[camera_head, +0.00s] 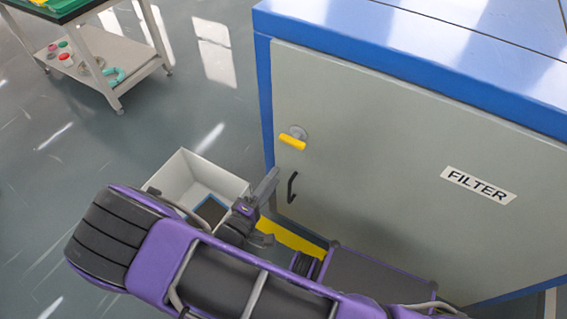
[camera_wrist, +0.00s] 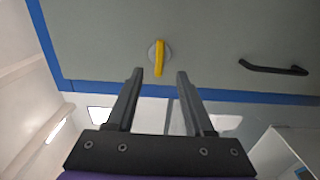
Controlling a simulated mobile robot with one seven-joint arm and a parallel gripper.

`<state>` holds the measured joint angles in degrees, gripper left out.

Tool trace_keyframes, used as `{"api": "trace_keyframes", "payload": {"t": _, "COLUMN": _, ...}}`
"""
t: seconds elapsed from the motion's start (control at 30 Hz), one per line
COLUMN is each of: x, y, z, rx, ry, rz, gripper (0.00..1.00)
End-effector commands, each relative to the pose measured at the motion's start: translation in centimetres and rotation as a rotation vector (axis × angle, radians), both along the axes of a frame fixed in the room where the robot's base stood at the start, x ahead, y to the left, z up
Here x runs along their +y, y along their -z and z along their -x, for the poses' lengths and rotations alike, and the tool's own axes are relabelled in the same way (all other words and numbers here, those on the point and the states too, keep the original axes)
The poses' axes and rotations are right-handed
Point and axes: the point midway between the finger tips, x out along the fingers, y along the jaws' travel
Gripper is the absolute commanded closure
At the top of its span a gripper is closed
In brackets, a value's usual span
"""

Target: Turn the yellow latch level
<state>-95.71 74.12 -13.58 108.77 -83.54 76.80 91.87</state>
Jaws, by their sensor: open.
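The yellow latch (camera_head: 292,142) is a short bar on a round grey mount (camera_head: 299,131) near the left edge of the grey cabinet door. It lies roughly crosswise to the black door handle, close to level with the door's top edge. In the wrist view the latch (camera_wrist: 159,60) shows ahead of the gap between my fingers. My gripper (camera_head: 267,211) is open and empty, below and left of the latch in the head view. In the wrist view the fingers of my gripper (camera_wrist: 160,75) stand on either side of the latch's line, apparently short of it.
The black door handle (camera_head: 292,187) sits below the latch, and the wrist view shows it at right (camera_wrist: 273,68). A FILTER label (camera_head: 479,185) is on the door. A white bin (camera_head: 184,165) stands on the floor beside my gripper. A trolley (camera_head: 100,62) is at upper left.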

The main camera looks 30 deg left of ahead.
Motion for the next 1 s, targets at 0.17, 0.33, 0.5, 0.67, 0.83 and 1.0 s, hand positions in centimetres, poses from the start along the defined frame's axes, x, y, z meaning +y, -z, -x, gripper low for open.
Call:
{"api": "trace_keyframes", "payload": {"t": 0.17, "x": 0.2, "y": 0.0, "z": 2.4, "rx": 0.0, "ry": -0.001, "rz": 0.001, "gripper": 0.47}}
{"api": "trace_keyframes", "payload": {"t": 0.33, "x": 0.3, "y": 0.0, "z": 3.2, "rx": 0.001, "ry": 0.0, "rz": 0.001, "gripper": 0.47}}
{"api": "trace_keyframes", "payload": {"t": 0.5, "x": 0.3, "y": 0.0, "z": 3.2, "rx": 0.0, "ry": 0.0, "rz": 0.001, "gripper": 0.47}}
{"api": "trace_keyframes", "payload": {"t": 0.67, "x": 0.3, "y": 0.0, "z": 3.2, "rx": 0.0, "ry": 0.0, "rz": 0.001, "gripper": 0.47}}
{"api": "trace_keyframes", "payload": {"t": 0.83, "x": 0.3, "y": 0.0, "z": 3.1, "rx": 0.0, "ry": 0.0, "rz": 0.0, "gripper": 0.47}}
{"api": "trace_keyframes", "payload": {"t": 1.0, "x": 0.4, "y": -2.3, "z": 1.6, "rx": -0.009, "ry": 0.08, "rz": -0.081, "gripper": 0.47}}
